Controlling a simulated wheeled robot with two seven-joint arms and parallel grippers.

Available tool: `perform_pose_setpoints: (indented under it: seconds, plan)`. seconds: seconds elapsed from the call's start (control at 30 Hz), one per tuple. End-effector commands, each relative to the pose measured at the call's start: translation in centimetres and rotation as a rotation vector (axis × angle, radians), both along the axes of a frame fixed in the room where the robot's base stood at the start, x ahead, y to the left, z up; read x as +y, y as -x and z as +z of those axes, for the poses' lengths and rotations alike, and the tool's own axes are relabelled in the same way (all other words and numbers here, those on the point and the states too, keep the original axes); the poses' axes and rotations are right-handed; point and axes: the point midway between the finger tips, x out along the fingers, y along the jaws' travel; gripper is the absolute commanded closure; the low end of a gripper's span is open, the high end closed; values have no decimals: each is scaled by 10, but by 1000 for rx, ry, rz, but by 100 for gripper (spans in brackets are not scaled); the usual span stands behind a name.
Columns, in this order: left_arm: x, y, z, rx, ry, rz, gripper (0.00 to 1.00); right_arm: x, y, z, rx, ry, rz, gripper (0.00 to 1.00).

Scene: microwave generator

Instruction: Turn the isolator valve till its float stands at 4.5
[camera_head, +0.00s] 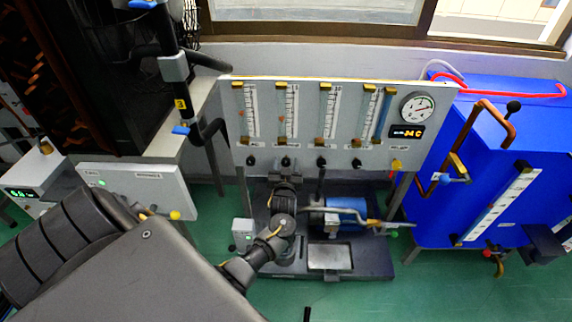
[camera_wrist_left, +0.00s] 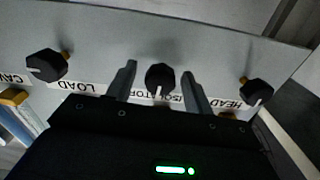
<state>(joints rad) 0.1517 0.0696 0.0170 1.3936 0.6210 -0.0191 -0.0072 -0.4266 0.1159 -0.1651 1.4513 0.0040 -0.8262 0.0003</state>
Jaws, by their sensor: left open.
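The isolator valve is a black knob with a white mark, sitting on the grey panel in the left wrist view (camera_wrist_left: 160,77), above an upside-down ISOLATOR label. In the head view the isolator knob (camera_head: 286,161) is second from the left, below its flow tube (camera_head: 291,110). A small reddish float (camera_head: 282,119) seems to stand in the lower half of that tube; its exact reading is too small to tell. My left gripper (camera_head: 286,176) is open in front of the panel. In the left wrist view its fingers (camera_wrist_left: 158,70) stand on either side of the knob, apparently not touching it.
The LOAD knob (camera_wrist_left: 46,66) and HEAD knob (camera_wrist_left: 256,92) flank the isolator knob closely. A round gauge (camera_head: 418,107) and lit display (camera_head: 407,132) sit at the panel's right. A blue cabinet (camera_head: 480,130) stands right of it, and a blue cylinder (camera_head: 345,207) lies below.

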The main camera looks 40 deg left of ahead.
Motion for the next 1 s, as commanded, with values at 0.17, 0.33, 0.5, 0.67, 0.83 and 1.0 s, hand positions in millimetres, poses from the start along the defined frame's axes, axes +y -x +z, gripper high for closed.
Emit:
perform_pose_setpoints:
  seconds: [0.17, 0.33, 0.5, 0.67, 0.83, 1.0]
  plan:
    - [-6, 7, 0, -1, 1, -1, 48, -2, -1, 2, -4, 3, 2, 48]
    - [-24, 31, -1, 2, 3, -1, 48, -3, 1, -2, -9, 3, 3, 48]
    - [-45, 58, 0, 0, 3, -2, 48, -7, 12, -12, 9, 7, 3, 48]
    - [-58, 76, 0, 0, 1, 0, 48, -7, 14, -15, 14, 10, 4, 48]
    - [-65, 85, 0, 0, 1, 1, 48, -7, 10, -16, 5, 9, 5, 48]
    - [-66, 86, 0, 0, 0, 0, 48, -7, 6, -15, -1, 9, 5, 48]
